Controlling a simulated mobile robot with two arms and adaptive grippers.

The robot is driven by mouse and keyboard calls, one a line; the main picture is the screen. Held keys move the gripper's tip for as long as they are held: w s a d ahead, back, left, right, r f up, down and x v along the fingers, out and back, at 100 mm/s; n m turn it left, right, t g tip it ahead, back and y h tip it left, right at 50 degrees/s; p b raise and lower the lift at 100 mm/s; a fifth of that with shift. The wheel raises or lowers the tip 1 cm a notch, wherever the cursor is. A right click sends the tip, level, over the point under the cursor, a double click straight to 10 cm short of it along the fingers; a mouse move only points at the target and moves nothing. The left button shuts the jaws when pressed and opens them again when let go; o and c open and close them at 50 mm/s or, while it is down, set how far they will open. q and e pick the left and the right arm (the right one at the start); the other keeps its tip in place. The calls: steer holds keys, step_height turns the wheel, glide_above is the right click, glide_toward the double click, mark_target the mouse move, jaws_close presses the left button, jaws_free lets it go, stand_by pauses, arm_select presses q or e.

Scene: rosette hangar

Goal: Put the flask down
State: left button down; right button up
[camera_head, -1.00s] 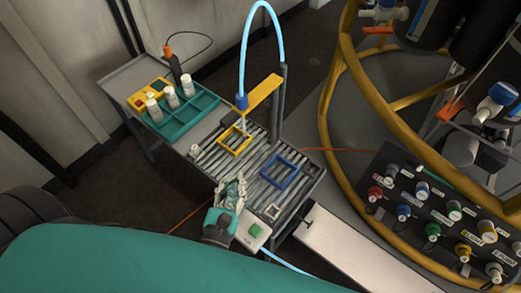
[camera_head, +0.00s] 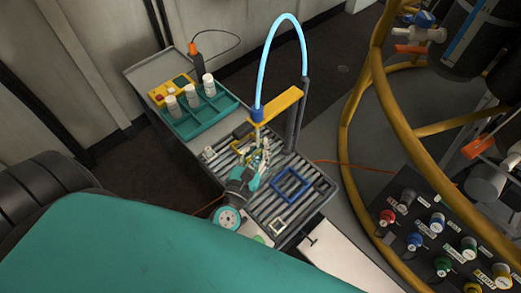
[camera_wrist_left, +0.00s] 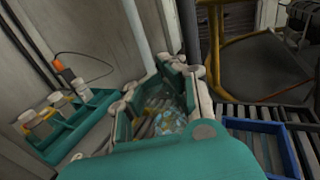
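My left gripper (camera_head: 258,163) is over the slatted rack bench (camera_head: 225,163), beside the hose nozzle and the yellow square frame (camera_head: 236,145). The wrist view shows its teal-and-white fingers (camera_wrist_left: 163,100) spread around a clear, bluish glass flask (camera_wrist_left: 167,122). They look closed on its sides. The flask's base is hidden, so I cannot tell whether it touches the bench. In the head view the fingers hide most of the flask, and the gripper partly covers the yellow frame. A blue square frame (camera_head: 280,196) lies empty to the right. My right gripper is not in view.
A light blue hose (camera_head: 268,60) hangs from a yellow arm (camera_head: 277,106) on a dark post (camera_head: 298,110) close to the gripper. A teal rack (camera_head: 222,106) holds white-capped bottles. A small pale frame (camera_head: 278,226) lies at the bench's front.

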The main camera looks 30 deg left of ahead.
arm_select(q)
steer(key=shift+w+a, duration=0.1)
steer(key=shift+w, duration=0.3)
steer(key=shift+f, duration=0.25)
step_height(320, 180, down, 3)
steer(key=b, duration=0.3)
steer(key=shift+f, duration=0.2)
steer(key=shift+r, duration=0.15)
steer(key=c, duration=2)
jaws_free()
steer(key=shift+f+b, duration=0.2)
steer(key=shift+b, duration=0.1)
steer(key=o, duration=0.7)
